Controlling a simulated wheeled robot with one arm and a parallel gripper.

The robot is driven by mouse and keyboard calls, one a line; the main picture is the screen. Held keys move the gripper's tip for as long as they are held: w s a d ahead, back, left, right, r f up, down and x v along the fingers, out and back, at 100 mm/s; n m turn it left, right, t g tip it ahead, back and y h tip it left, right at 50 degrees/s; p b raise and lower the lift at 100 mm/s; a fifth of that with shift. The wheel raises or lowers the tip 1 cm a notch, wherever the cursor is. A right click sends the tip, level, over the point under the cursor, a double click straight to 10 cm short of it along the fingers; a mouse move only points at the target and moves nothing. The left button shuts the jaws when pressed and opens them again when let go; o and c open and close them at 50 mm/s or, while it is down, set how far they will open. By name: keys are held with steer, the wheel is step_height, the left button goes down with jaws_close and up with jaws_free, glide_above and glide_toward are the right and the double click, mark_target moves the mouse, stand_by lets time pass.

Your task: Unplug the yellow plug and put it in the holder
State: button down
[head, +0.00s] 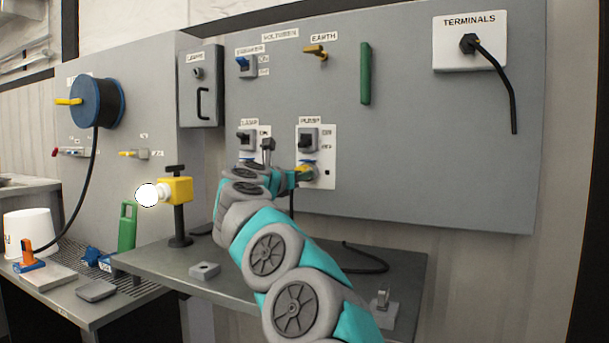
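The yellow plug (304,171) shows as a small yellow patch at the socket below the PUMP switch (308,140) on the grey panel. My arm reaches up from the bottom of the view, and my gripper (297,177) is at the plug. The arm's wrist hides most of the gripper, so I cannot see whether the fingers are closed on the plug. A black cable hangs below the plug and lies on the grey shelf. A small grey block with an upright piece (382,300) stands at the shelf's right front; I cannot tell if it is the holder.
The grey shelf (230,270) carries a yellow lamp-like device on a post (176,191) and a low grey block (204,271). The LAMP switch (247,138) is left of the PUMP switch. A black cable hangs from the TERMINALS plate (450,58).

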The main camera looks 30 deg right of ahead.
steer(key=shift+d, duration=0.15)
steer(key=shift+c, duration=1.4)
jaws_free()
steer(key=shift+w, duration=0.1)
steer(key=b+v, duration=0.4)
steer(key=v, duration=0.5)
